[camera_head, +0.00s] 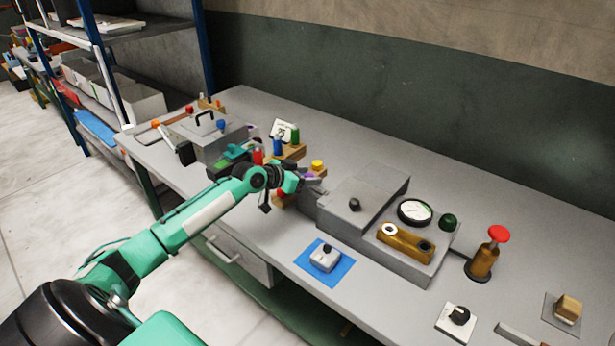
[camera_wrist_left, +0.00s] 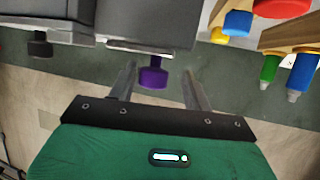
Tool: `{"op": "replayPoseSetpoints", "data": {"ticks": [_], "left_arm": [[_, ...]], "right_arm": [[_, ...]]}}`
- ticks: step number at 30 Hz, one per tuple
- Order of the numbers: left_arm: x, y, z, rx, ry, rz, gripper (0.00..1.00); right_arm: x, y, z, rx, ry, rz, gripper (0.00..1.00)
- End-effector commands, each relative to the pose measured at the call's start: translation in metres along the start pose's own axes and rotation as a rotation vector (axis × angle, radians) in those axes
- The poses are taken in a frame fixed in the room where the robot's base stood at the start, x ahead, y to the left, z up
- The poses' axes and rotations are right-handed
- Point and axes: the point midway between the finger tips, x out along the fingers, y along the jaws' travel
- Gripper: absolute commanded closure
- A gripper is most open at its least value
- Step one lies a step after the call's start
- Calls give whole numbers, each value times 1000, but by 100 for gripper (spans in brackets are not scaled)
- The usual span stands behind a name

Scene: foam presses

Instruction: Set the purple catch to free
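The purple catch (camera_wrist_left: 152,76) is a purple knob on the side of a grey metal press, at the end of a short light bar. In the left wrist view it shows between the two fingers of my left gripper (camera_wrist_left: 160,72), with a gap on each side. The gripper is open and holds nothing. In the head view my left gripper (camera_head: 312,179) is beside the left end of the grey press (camera_head: 365,192), and the catch is mostly hidden there. My right gripper is not in view.
Wooden blocks with coloured pegs (camera_head: 291,150) stand close behind and left of the gripper. A grey lidded box (camera_head: 205,138) is further left. A white switch on a blue mat (camera_head: 325,258), a gauge (camera_head: 414,211) and a red-topped post (camera_head: 485,255) are right.

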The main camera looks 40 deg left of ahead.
Motion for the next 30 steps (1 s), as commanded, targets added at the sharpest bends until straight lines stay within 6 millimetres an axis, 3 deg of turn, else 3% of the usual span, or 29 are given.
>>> {"op": "replayPoseSetpoints", "data": {"ticks": [8,30], "left_arm": [[-6,1,1,1,0,1,50],[-102,-1,4,-1,-3,-1,50]], "right_arm": [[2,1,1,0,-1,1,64],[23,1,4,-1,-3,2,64]]}}
